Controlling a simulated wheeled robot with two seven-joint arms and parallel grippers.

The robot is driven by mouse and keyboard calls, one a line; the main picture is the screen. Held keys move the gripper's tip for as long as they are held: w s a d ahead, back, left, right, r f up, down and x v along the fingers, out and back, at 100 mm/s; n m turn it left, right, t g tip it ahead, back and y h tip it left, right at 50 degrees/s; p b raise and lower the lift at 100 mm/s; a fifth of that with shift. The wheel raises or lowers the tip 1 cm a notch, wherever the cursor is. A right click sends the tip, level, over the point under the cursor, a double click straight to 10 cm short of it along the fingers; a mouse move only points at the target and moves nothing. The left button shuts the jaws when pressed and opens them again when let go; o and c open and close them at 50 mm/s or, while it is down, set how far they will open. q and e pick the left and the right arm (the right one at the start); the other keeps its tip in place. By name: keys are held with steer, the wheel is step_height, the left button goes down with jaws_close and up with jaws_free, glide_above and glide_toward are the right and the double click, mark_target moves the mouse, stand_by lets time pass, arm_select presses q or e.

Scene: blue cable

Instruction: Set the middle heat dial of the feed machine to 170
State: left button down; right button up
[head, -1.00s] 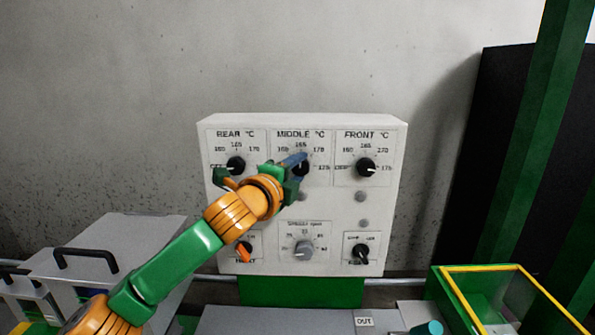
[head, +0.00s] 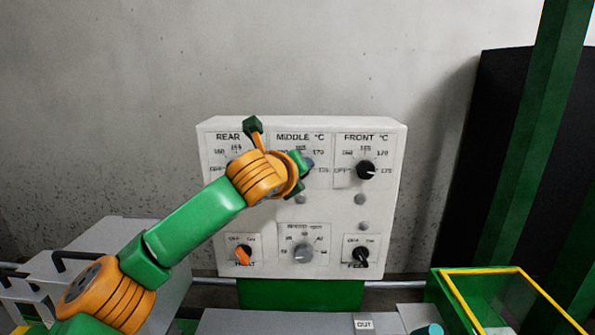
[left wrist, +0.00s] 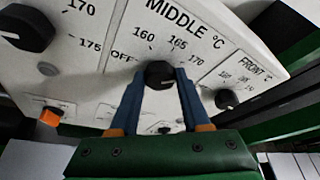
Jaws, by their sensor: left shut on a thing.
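The feed machine's control panel (head: 330,215) stands upright against the wall. The middle heat dial is hidden behind my left gripper (head: 306,164) in the head view. In the left wrist view the black middle dial (left wrist: 160,73) sits between the two blue fingers of my left gripper (left wrist: 160,84), which is shut on it. Marks OFF, 160, 165 and 170 show around the dial there. I cannot clearly read which mark its pointer faces. My right gripper is not in view.
The front heat dial (head: 366,170) is close to the right, pointing at 175. The rear dial is covered by my arm. Lower down are the orange heat switch (head: 243,255), the grey speed knob (head: 303,253) and the black feed switch (head: 361,256). A yellow-rimmed green bin (head: 440,290) stands lower right.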

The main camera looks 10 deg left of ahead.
arm_select(q)
steer(key=shift+r+m+y, duration=0.3)
steer(key=shift+r+m, duration=0.1)
stand_by(0.3)
steer(key=c, duration=0.6)
jaws_free()
steer(key=shift+c, duration=0.2)
steer(key=shift+o, duration=1.4)
steer(key=shift+w+f, duration=0.25)
steer(key=b+v, duration=0.4)
steer(key=v, duration=0.3)
